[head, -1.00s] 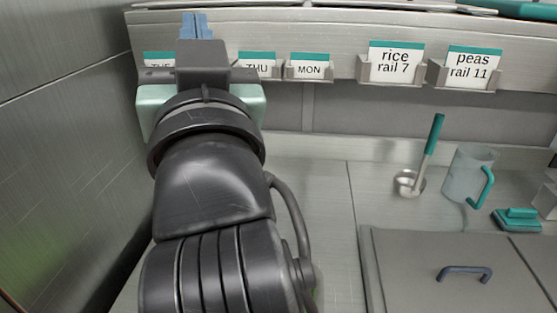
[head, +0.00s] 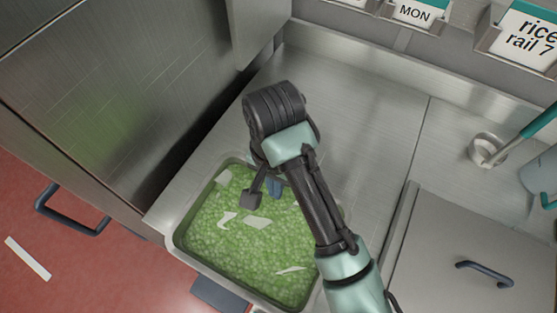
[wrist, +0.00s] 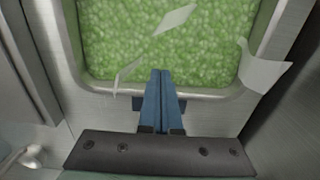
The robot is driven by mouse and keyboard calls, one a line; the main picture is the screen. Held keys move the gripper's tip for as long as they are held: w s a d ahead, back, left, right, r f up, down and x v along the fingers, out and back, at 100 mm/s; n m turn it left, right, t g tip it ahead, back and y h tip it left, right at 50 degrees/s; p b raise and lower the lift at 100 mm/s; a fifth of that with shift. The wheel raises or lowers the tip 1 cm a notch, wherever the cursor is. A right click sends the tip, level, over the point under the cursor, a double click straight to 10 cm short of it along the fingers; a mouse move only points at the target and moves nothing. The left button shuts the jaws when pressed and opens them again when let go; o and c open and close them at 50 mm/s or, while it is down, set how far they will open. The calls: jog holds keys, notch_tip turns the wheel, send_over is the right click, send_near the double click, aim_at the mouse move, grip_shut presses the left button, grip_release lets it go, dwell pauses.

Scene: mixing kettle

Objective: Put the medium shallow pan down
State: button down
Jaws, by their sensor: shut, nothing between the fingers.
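The shallow pan (head: 181,238) is a metal tray full of green peas, low in the head view at the counter's front left corner. It looks level. Several pale strips lie on or above the peas. Whether the fingers touch the rim cannot be told. My arm hides the pan's right side.
The steel counter (head: 355,105) is clear behind the pan. A lidded panel with a dark handle (head: 484,273) lies to the right, a ladle (head: 488,150) behind it. A steel cabinet wall (head: 110,90) stands left, above the red floor (head: 85,270).

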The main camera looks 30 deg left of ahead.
aim_at(281, 200)
notch_tip(281, 200, down, 8)
jog(key=b, duration=0.4)
jog(key=shift+w+r+p, duration=0.3)
jog(key=shift+w, duration=0.35)
jog(key=shift+w+r+p, duration=0.25)
jog(key=shift+w+r, duration=0.05)
jog(key=shift+w, duration=1.15)
